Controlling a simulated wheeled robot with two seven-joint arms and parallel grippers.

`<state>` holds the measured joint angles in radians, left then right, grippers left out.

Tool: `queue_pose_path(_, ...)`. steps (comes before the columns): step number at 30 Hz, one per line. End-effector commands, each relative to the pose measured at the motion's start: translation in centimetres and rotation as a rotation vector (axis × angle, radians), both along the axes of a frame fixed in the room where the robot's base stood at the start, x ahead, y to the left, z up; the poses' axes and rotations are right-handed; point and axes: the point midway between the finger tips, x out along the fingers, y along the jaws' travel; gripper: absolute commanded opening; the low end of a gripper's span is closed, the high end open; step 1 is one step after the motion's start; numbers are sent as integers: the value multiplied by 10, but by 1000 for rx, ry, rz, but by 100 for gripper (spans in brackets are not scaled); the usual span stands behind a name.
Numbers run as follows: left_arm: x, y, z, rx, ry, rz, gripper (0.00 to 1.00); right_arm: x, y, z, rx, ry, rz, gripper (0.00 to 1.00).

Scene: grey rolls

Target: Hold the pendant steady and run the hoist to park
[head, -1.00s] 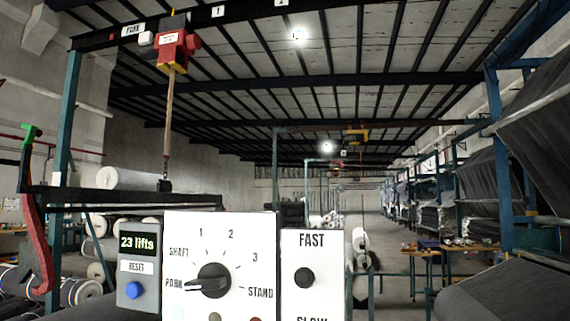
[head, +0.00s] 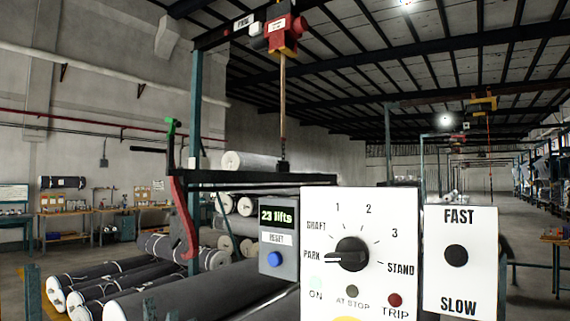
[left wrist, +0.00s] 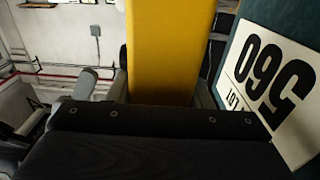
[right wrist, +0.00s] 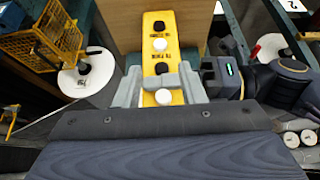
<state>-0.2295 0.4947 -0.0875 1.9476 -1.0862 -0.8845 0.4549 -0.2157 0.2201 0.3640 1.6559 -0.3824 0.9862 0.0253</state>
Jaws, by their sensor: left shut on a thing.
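The yellow pendant (left wrist: 170,50) is between the jaws of my left gripper (left wrist: 165,92), which is shut on it. In the right wrist view the pendant (right wrist: 160,58) shows its buttons and labels, and my right gripper (right wrist: 162,95) has its fingers apart on either side of its lower part, by a white button. The red hoist (head: 285,32) hangs on the overhead rail, just right of the PARK sign (head: 243,22). Its strap runs down to a dark lifting beam (head: 235,177). The dial (head: 349,254) points to PARK. Neither gripper shows in the head view.
A counter box (head: 279,240) reads 23 lifts. A FAST/SLOW panel (head: 458,280) stands right of the dial board (head: 322,208). Grey rolls (head: 130,285) lie at left. A yellow wire basket (right wrist: 42,35) and a numbered sign (left wrist: 262,80) are close by. The aisle at right looks clear.

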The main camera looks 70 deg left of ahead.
Motion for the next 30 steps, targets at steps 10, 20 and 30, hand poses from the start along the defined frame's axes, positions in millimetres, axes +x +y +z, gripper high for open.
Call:
queue_pose_path(10, 0, 0, 0, 1, 1, 1, 3, 0, 0, 0, 0, 0, 0, 23)
queue_pose_path(20, 0, 0, 0, 1, 1, 1, 3, 0, 0, 0, 0, 0, 0, 0)
queue_pose_path(30, 0, 0, 0, 1, 1, 1, 3, 0, 0, 0, 0, 0, 0, 0)
